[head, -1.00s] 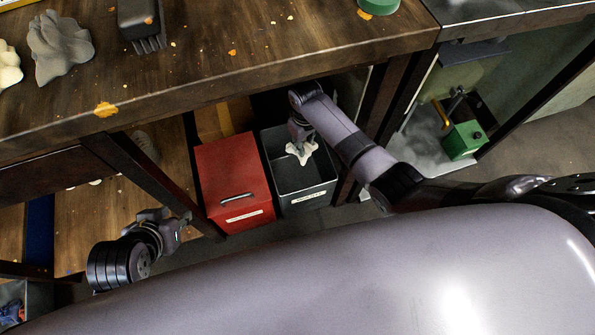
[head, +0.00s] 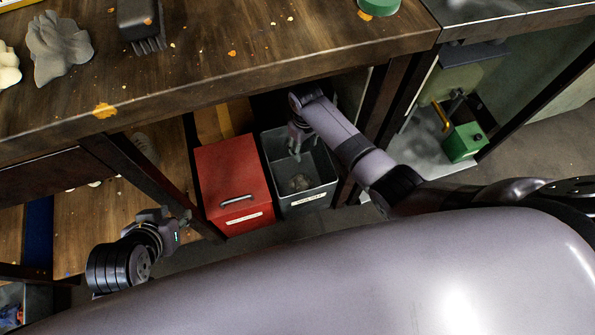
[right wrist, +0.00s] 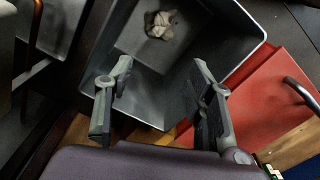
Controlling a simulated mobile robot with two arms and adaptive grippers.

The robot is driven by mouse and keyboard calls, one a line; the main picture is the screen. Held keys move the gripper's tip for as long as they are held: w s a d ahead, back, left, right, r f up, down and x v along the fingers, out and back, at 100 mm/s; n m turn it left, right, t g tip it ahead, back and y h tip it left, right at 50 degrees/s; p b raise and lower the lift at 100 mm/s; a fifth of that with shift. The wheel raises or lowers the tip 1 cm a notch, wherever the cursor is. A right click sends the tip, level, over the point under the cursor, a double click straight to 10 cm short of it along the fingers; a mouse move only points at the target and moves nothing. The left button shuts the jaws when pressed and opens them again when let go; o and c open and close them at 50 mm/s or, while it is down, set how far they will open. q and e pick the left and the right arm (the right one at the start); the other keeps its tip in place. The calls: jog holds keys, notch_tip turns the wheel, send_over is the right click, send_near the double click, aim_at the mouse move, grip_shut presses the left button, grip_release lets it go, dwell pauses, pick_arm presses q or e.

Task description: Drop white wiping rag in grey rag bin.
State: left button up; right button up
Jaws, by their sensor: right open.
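The grey rag bin (head: 325,179) stands on the floor under the bench, to the right of a red box. The white rag (head: 299,183) lies crumpled on the bin's floor, and it shows in the right wrist view (right wrist: 160,24) as a small bundle inside the bin (right wrist: 196,17). My right gripper (head: 297,152) is over the bin, pointing down, with its fingers (right wrist: 163,85) spread and nothing between them. My left gripper (head: 184,219) is at the lower left, away from the bin; its finger gap is not clear.
A red lidded box (head: 232,180) with a handle stands beside the bin. The wooden workbench (head: 220,75) overhangs both and carries a grey lump (head: 58,48) and a dark brush (head: 140,22). A green machine (head: 463,141) stands at the right.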

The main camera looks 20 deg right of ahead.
notch_tip(320, 180, up, 12)
dwell(0.5)
jog(key=shift+f, duration=0.1)
